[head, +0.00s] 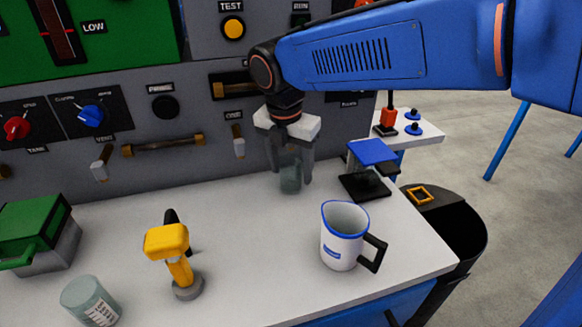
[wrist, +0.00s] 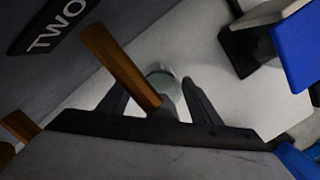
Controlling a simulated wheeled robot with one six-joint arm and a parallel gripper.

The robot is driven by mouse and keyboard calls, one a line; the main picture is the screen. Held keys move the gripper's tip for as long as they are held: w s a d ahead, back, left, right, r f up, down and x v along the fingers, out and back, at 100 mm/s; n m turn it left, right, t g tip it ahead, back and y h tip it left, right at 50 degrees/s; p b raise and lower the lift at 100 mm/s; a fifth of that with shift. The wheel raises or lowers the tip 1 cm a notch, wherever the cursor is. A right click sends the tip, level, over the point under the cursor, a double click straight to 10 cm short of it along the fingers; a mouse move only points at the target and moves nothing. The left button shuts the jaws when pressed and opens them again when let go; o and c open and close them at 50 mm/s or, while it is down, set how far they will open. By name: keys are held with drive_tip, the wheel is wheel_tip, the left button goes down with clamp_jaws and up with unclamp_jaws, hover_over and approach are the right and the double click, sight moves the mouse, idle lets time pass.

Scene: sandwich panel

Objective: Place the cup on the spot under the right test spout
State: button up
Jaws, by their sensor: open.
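A small clear greenish cup (head: 290,179) stands on the white counter (head: 240,230) close to the panel. My gripper (head: 291,176) points down over it, open, with a finger on either side. In the wrist view the cup (wrist: 172,82) shows between the fingers of my gripper (wrist: 153,84), partly hidden by a brown bar (wrist: 120,65). I cannot tell whether the fingers touch the cup. No marked spot shows under the cup, and I cannot make out which fitting is the right test spout.
A white jug with a blue rim (head: 342,250) and a blue-topped black stand (head: 372,158) are to the right. A yellow tool (head: 168,242), a labelled jar (head: 90,302) and a green box (head: 35,235) are to the left. The middle counter is clear.

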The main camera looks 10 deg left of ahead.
sight(288, 190)
drive_tip(key=r, duration=0.4)
drive_tip(key=s+r, duration=0.1)
drive_tip(key=r, duration=0.7)
drive_tip(key=shift+s+a, duration=0.3)
drive_tip(key=shift+s, duration=0.05)
